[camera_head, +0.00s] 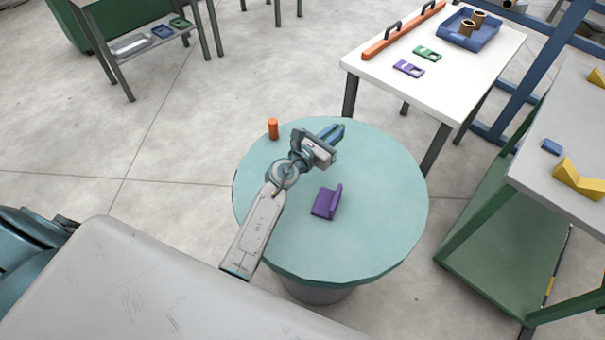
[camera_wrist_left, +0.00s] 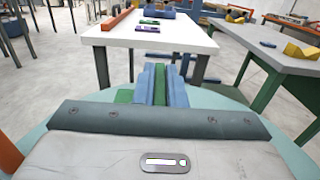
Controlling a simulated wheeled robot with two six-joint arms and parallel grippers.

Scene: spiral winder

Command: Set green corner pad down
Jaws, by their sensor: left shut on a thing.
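My left gripper (camera_head: 332,134) is shut on the green corner pad (camera_head: 342,127), above the far part of the round teal table (camera_head: 390,215). Only a little green shows by the fingertips in the head view. In the left wrist view green parts of the pad (camera_wrist_left: 140,90) show beside the blue fingers, and most of it is hidden by them. I cannot tell whether the pad touches the tabletop. A purple corner pad (camera_head: 325,204) lies on the round table, to the right of my forearm, with one flange upright. My right gripper is not in view.
An orange cylinder (camera_head: 272,128) stands at the round table's far left edge. The table's right side is clear. A white table (camera_head: 460,85) behind holds a purple plate (camera_head: 408,68), a green plate (camera_head: 427,53), an orange bar (camera_head: 403,31) and a blue tray (camera_head: 487,36).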

